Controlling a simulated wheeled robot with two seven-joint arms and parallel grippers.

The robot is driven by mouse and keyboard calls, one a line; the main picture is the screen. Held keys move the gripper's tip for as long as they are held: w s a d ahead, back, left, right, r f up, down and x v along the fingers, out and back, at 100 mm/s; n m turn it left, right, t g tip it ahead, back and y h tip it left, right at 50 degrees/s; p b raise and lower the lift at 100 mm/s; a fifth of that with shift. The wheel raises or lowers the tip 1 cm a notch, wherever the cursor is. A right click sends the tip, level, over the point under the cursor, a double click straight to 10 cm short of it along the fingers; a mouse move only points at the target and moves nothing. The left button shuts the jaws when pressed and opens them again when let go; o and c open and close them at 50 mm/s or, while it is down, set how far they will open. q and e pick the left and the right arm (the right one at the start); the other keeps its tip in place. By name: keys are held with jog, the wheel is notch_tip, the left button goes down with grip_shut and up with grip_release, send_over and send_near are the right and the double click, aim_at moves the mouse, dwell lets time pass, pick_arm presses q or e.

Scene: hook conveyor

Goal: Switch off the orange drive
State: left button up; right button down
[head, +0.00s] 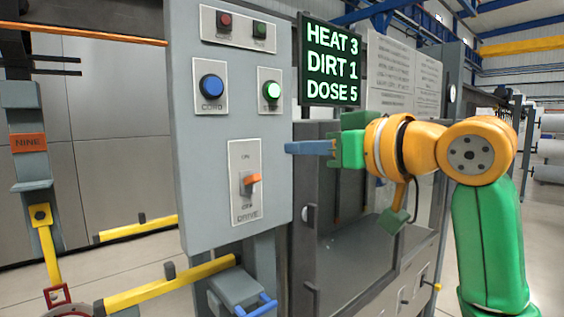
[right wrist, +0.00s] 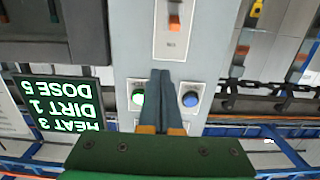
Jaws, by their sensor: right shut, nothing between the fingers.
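The orange drive switch (head: 253,181) is a lever on a pale DRIVE plate (head: 237,212), low on the grey control panel. ON is printed above it and OFF below. Its orange handle sticks out between the two labels; which way it is tipped is hard to tell. The switch also shows at the top of the right wrist view (right wrist: 174,22), upside down. My right gripper (head: 288,148) points left at the panel's right edge, above and right of the lever, apart from it. Its blue-grey fingers (right wrist: 160,73) are shut and empty. My left gripper is out of view.
Above the switch are a blue CORD button (head: 210,86), a lit green button (head: 271,91), and small red (head: 224,20) and green (head: 259,30) ones. A display (head: 332,64) reads HEAT 3, DIRT 1, DOSE 5. Yellow bars (head: 170,284) stick out below left.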

aim_at(243, 141)
jog(key=w+a+p, duration=0.4)
jog(key=a+p, duration=0.1)
jog(key=w+a+p, duration=0.2)
jog(key=shift+w+a+r, duration=0.15)
jog(key=shift+w+r, duration=0.1)
jog(key=shift+r, duration=0.1)
jog(key=f, duration=0.3)
jog(key=shift+s+f, duration=0.35)
jog(key=shift+f, duration=0.05)
jog(key=shift+s+d+f, duration=0.15)
jog(key=shift+d+f, duration=0.25)
jog(key=shift+d, duration=0.15)
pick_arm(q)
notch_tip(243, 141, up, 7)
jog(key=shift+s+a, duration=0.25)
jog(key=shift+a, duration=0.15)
pick_arm(e)
jog(key=shift+a, duration=0.1)
jog(key=shift+a, duration=0.1)
